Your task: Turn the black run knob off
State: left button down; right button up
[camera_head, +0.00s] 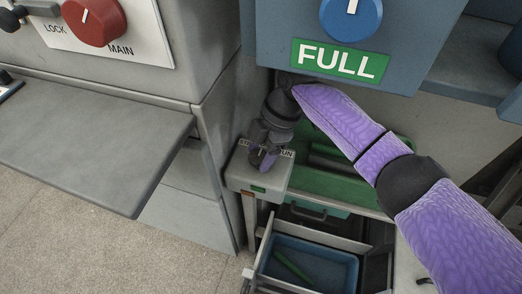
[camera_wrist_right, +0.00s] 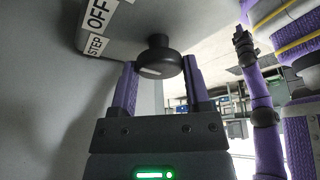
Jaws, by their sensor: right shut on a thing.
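The black run knob (camera_wrist_right: 158,62) sits on a grey panel beside white labels reading OFF (camera_wrist_right: 99,13) and STEP (camera_wrist_right: 96,45) in the right wrist view. A pale mark shows on its face. My right gripper (camera_wrist_right: 160,80) is shut on the knob, one purple finger on each side. In the head view my right gripper (camera_head: 263,160) points down at the small grey box (camera_head: 245,178) with a RUN label, and hides the knob. My left gripper (camera_wrist_right: 241,38) appears small at the upper right of the wrist view; its jaws are too small to read.
A blue panel with a blue knob (camera_head: 350,16) and a green FULL label (camera_head: 339,60) overhangs my right arm. A red MAIN knob (camera_head: 94,20) is at the upper left, above a grey shelf (camera_head: 90,140). A blue tray (camera_head: 345,269) sits in an open drawer below.

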pick_arm(q)
jog(key=shift+w, duration=0.15)
pick_arm(e)
jog(key=o, duration=1.3)
pick_arm(q)
jog(key=shift+w+f, duration=0.1)
jog(key=shift+w, duration=0.15)
jog(key=shift+s, duration=0.3)
